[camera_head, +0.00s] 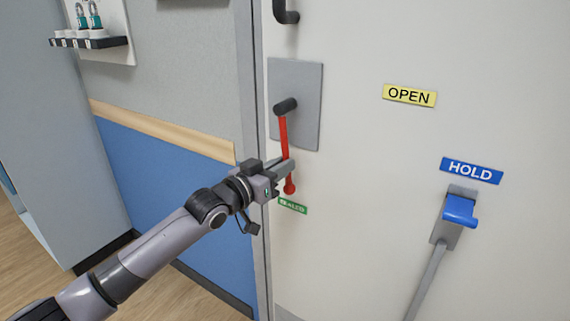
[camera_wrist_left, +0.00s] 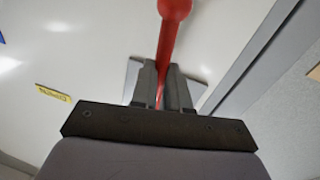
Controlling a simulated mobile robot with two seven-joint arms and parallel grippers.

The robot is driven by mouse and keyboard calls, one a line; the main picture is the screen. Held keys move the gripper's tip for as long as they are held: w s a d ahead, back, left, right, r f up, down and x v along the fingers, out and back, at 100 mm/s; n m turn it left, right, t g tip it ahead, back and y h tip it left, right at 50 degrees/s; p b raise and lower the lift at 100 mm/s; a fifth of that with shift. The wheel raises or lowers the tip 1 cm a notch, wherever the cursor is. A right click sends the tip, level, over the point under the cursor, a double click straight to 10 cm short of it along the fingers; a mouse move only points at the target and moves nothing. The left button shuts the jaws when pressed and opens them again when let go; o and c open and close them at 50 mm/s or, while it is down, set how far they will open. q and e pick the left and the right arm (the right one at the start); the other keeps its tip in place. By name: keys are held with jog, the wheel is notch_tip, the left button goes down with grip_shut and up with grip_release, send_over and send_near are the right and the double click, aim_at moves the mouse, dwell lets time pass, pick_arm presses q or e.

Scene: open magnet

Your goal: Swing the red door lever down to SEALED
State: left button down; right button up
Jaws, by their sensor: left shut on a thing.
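The red door lever (camera_head: 284,136) hangs down from a dark pivot (camera_head: 286,105) on a grey plate (camera_head: 309,98) on the white door. Its knob (camera_head: 290,186) is just above the small green SEALED label (camera_head: 292,205). My left gripper (camera_head: 287,167) is shut on the lever's lower shaft, above the knob. In the left wrist view the lever (camera_wrist_left: 172,30) passes between the two fingers (camera_wrist_left: 165,88). My right gripper is in neither view.
A yellow OPEN label (camera_head: 409,95) and a blue HOLD label (camera_head: 471,170) are on the door to the right. A blue handle (camera_head: 460,210) on a grey bracket is below HOLD. Padlocks hang on a rack (camera_head: 92,42) at the upper left.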

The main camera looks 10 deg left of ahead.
pick_arm(q)
jog(key=shift+a+f+m, duration=0.1)
jog(key=shift+a+m, duration=0.35)
jog(key=shift+m, duration=0.35)
jog(key=shift+g, duration=0.3)
jog(key=c, duration=1.4)
grip_release()
jog(key=shift+o, duration=0.9)
jog(key=shift+s+r, duration=0.2)
jog(key=shift+r, duration=0.1)
jog(key=shift+w+a, duration=0.1)
jog(key=v, duration=0.7)
